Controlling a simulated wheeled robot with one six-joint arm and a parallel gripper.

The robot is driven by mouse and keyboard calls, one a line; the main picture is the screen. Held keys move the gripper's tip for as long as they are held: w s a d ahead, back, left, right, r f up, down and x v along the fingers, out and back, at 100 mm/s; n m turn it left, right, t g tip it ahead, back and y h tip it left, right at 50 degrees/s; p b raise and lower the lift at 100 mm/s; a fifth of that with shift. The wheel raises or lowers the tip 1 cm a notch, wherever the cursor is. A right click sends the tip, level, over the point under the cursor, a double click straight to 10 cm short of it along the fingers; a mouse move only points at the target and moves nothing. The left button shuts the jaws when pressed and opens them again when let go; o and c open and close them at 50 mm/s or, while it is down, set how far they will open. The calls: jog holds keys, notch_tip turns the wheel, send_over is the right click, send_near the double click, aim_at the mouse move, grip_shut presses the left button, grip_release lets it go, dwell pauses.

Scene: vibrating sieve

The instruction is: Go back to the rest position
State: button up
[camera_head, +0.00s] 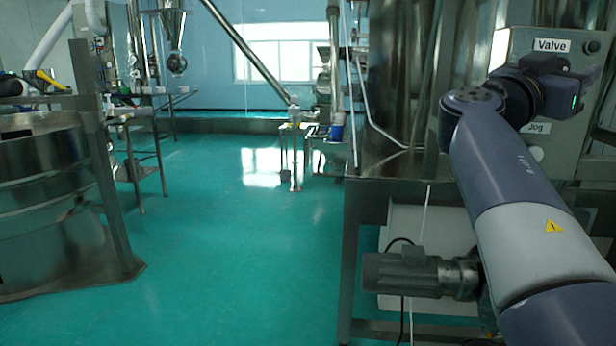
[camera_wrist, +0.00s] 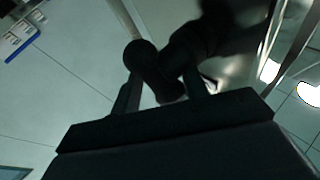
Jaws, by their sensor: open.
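My arm reaches up the right side of the camera_head view. Its dark wrist end is in front of a grey control panel (camera_head: 507,45) with labels reading "Valve" and "Jog". My gripper (camera_wrist: 160,76) shows in the wrist view as two dark fingers standing apart above a wide dark base. A dark rounded shape (camera_wrist: 141,54) shows between and beyond the fingers. It is too dark to tell what it is or whether a finger touches it. In the camera_head view the fingers cannot be made out clearly, and part of the panel is hidden by my wrist.
A large round steel sieve (camera_head: 45,185) stands at the left. A steel frame with a motor (camera_head: 410,272) is below the panel, close to my arm. A small stand (camera_head: 290,160) is farther back. The green floor (camera_head: 230,250) between is clear.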

jog(key=shift+d+r+m+g+y+p, duration=0.15)
jog(key=shift+m+y+p, duration=0.2)
jog(key=shift+p, duration=1.05)
jog(key=shift+a+r+m+g+y+p, duration=0.1)
jog(key=shift+m+g+y+p, duration=0.25)
jog(key=shift+p, duration=1.1)
jog(key=shift+d+r+m+y+p, duration=0.15)
jog(key=shift+y+p, duration=0.25)
jog(key=shift+p, duration=1)
jog(key=shift+f+m+y+p, duration=0.35)
jog(key=shift+f+y+p, duration=0.05)
jog(key=shift+p, duration=0.95)
jog(key=shift+f, duration=0.15)
